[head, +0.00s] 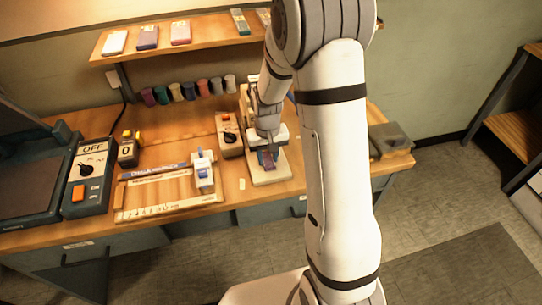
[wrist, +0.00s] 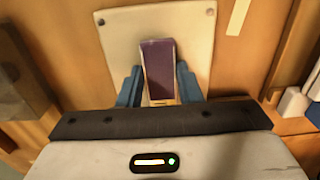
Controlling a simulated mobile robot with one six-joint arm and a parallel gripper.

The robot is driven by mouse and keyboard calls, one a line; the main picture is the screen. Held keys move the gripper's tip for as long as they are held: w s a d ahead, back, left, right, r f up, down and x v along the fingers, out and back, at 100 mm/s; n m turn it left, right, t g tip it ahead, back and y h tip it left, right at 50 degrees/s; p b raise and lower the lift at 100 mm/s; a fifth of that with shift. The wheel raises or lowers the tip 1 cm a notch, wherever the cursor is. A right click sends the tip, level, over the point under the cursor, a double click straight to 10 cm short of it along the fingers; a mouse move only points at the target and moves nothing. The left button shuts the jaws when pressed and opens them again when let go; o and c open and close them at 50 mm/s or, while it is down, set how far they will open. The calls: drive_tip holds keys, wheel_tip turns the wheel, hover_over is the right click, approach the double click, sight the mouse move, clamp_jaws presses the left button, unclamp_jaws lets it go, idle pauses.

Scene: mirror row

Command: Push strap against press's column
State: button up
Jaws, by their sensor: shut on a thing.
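A short purple strap (wrist: 158,58) is held between the two blue fingers of my gripper (wrist: 159,80) in the wrist view. It lies over the press's cream base plate (wrist: 118,35). In the head view my gripper (head: 267,151) is low over the front of the press base (head: 272,178), with a bit of the strap (head: 266,161) showing. The press's pale upright part (head: 245,101) stands behind, mostly hidden by my arm. I cannot tell whether the strap touches the column.
A dial box (head: 230,133) stands close left of the press. Further left are a ruler jig (head: 170,208), a small counter (head: 128,152) and a switch box marked OFF (head: 88,178). Coloured spools (head: 189,91) line the back. A grey block (head: 390,138) sits at the right.

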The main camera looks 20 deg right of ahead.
drive_tip(key=shift+w, duration=0.15)
drive_tip(key=o, duration=1.1)
drive_tip(key=shift+c, duration=0.2)
wheel_tip(320, 180, up, 7)
drive_tip(key=shift+r, duration=0.4)
